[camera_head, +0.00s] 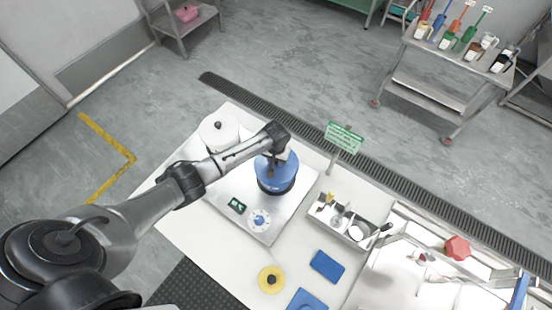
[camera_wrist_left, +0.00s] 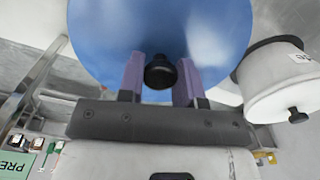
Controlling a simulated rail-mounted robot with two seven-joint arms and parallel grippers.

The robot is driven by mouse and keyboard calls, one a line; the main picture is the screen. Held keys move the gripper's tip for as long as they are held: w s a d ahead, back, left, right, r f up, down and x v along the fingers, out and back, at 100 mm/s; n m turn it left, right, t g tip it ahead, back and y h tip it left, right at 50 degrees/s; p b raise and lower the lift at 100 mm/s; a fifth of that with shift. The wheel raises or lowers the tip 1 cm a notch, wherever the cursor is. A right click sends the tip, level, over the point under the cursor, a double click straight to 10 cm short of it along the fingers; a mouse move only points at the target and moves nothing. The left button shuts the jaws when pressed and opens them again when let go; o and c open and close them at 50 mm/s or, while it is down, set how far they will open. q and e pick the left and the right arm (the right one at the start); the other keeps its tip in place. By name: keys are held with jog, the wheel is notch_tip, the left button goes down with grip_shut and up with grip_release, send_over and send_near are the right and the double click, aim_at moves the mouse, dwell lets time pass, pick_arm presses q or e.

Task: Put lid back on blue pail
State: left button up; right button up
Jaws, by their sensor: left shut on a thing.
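The arm and hand hide part of the pail's top, so I cannot tell whether the lid touches the rim. My right gripper is out of view.
A white pail (camera_head: 218,131) with a black-knobbed lid stands left of the blue one. A green sign (camera_head: 343,137) stands behind right. A metal bin of tools (camera_head: 351,222), a yellow lid (camera_head: 271,279) and a blue cloth (camera_head: 327,266) lie nearer the front right.

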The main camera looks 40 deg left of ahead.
pick_arm(q)
jog(key=o, duration=1.5)
jog(key=shift+r+p, duration=0.6)
jog(key=shift+p, duration=0.1)
jog(key=shift+r+p, duration=1.9)
jog(key=shift+p, duration=0.25)
jog(key=shift+r+p, duration=1.05)
jog(key=shift+p, duration=0.1)
jog(key=shift+c, duration=0.2)
